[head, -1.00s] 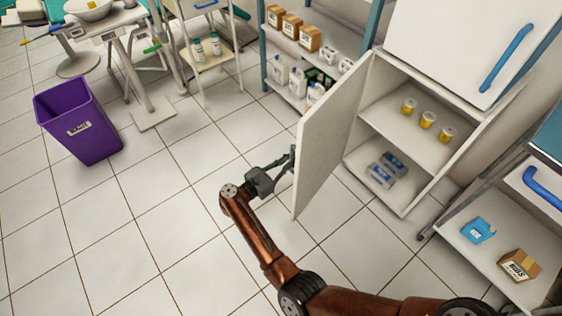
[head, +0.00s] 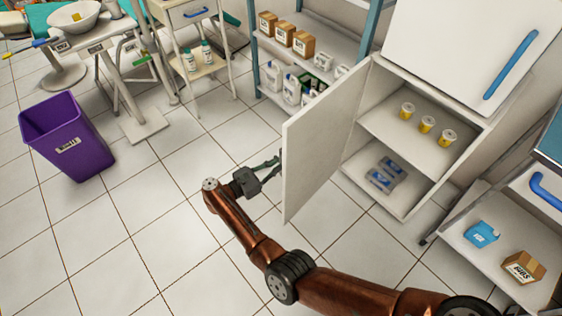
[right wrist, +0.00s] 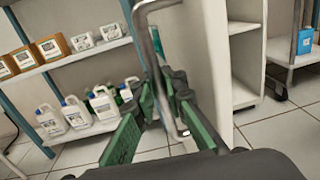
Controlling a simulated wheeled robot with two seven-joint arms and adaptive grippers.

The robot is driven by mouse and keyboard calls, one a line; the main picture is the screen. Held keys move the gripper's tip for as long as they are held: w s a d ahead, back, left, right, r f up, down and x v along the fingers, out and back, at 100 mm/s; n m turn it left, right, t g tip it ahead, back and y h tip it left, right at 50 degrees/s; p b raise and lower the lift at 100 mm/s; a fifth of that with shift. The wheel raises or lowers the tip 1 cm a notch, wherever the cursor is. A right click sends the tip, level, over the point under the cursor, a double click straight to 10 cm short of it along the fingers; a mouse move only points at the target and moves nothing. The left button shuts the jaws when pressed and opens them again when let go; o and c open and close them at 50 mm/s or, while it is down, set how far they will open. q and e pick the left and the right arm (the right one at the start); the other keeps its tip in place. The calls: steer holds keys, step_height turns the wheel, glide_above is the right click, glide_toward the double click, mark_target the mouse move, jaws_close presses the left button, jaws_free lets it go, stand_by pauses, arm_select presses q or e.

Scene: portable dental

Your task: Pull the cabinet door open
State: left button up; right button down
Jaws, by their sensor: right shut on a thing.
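The lower door (head: 325,135) of the white cabinet (head: 440,72) stands wide open, swung out to the left. It shows in the right wrist view as a pale panel (right wrist: 203,75). My right gripper (head: 272,170) is at the door's free edge, on its outer side. In the right wrist view the green-padded fingers of my right gripper (right wrist: 168,105) are closed around a grey metal bar handle (right wrist: 145,40) on the door. The handle is hidden behind the door in the head view. My left gripper is not in view.
Inside the cabinet are yellow-and-white cups (head: 428,124) and blue-and-clear packs (head: 386,175). An open shelf (head: 268,97) with boxes and bottles stands behind the door. A purple bin (head: 66,138) is at the left, and a cart (head: 490,262) at the right. The floor left of the door is clear.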

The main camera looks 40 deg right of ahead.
steer(key=c, duration=2.3)
jaws_free()
steer(key=shift+d+f, duration=0.1)
steer(key=shift+d, duration=0.15)
steer(key=shift+w+a, duration=0.2)
steer(key=shift+a, duration=1.8)
steer(key=shift+w+a, duration=0.2)
steer(key=shift+a, duration=1.8)
